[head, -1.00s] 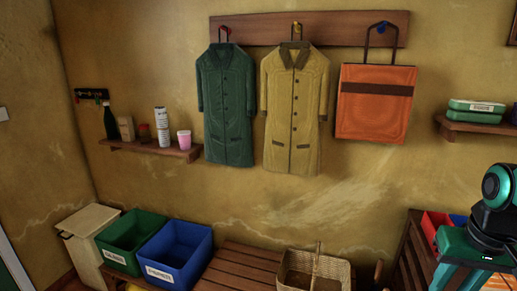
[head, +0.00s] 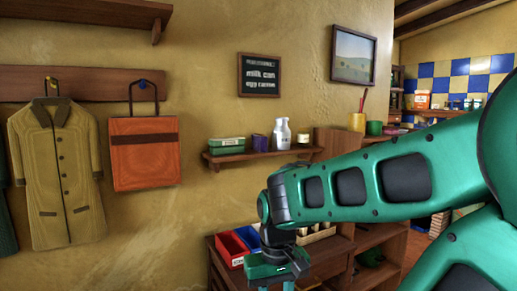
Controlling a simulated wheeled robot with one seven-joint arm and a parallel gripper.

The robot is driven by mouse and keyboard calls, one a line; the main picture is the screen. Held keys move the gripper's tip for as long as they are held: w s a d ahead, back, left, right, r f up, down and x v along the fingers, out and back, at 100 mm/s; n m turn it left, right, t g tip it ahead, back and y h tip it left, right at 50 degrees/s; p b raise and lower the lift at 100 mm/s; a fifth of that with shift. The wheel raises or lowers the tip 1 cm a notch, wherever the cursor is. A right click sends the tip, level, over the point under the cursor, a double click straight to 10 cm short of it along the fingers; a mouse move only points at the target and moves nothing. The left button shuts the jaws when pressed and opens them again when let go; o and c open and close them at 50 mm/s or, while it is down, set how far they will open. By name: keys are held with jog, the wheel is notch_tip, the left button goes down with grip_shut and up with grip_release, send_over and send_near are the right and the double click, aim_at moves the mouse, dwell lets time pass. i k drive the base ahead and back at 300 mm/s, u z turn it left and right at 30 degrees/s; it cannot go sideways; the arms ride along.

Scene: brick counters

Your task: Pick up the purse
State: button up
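The purse is an orange bag (head: 146,165) with a dark brown band and a dark handle. It hangs by its handle from a blue hook on the wooden wall rail (head: 100,84), at the left of the head view. My gripper (head: 275,288) is at the bottom middle, pointing down, to the right of and lower than the bag and apart from it. Its fingertips are cut off by the picture's lower edge, so its opening and anything in it are hidden.
A yellow coat (head: 57,170) hangs just left of the bag. A small wall shelf (head: 262,156) with a green box and a white bottle is to the right. A wooden cabinet with red (head: 230,250) and blue bins stands below, behind my gripper. The wall under the bag is clear.

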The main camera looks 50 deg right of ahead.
aim_at(260, 141)
jog(key=z, duration=0.05)
jog(key=k, duration=0.35)
jog(key=z, duration=0.7)
jog(key=i, duration=0.65)
jog(key=u, duration=2.75)
